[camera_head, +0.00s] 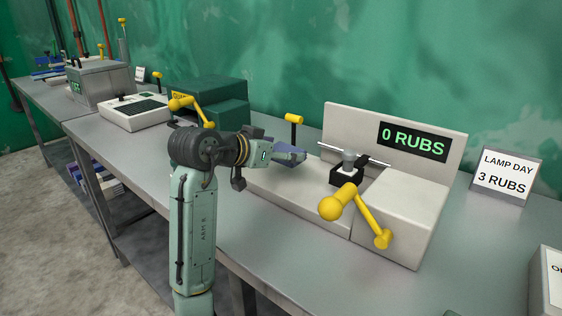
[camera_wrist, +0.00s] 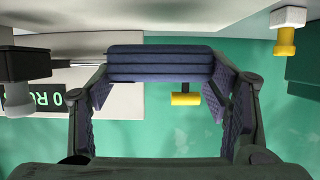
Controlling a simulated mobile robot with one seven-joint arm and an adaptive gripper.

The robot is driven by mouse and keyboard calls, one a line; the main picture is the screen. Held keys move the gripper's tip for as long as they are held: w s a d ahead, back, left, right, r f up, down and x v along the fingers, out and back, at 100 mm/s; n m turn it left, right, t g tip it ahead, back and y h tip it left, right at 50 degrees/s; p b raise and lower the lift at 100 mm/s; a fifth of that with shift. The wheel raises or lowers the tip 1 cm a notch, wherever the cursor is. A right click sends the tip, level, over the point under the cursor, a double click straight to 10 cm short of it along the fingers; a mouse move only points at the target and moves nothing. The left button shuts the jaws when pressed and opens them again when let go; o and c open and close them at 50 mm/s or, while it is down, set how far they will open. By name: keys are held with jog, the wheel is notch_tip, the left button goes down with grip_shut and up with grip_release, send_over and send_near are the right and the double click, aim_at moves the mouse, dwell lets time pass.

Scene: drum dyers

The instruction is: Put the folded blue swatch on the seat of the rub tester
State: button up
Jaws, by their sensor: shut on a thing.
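The folded blue swatch (camera_wrist: 160,68) is a flat, layered stack between the two fingers of my gripper (camera_wrist: 161,82) in the wrist view. My gripper (camera_head: 294,154) is shut on it. In the head view the swatch is small and mostly covered by the fingers. The rub tester (camera_head: 400,209) is a pale machine with a green "0 RUBS" display and a yellow crank at its front. My gripper is over its left part, left of the dark block and grey rubbing head (camera_head: 347,166). I cannot tell whether the swatch touches the tester.
A yellow-topped post (camera_head: 293,124) stands behind my gripper. A "LAMP DAY 3 RUBS" card (camera_head: 505,176) stands at right. The yellow crank (camera_head: 352,210) juts forward. A green machine (camera_head: 208,97) and a white keypad unit (camera_head: 135,112) stand left. The bench front (camera_head: 285,255) is clear.

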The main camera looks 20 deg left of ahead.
aim_at(281, 164)
jog(key=shift+w+f+p, duration=0.15)
jog(key=shift+f+p, duration=0.05)
jog(key=shift+f, duration=0.7)
jog(key=shift+w+f+p, duration=0.1)
jog(key=shift+f+p, duration=0.05)
jog(key=shift+f, duration=0.75)
jog(key=shift+f, duration=0.15)
jog(key=o, duration=1.1)
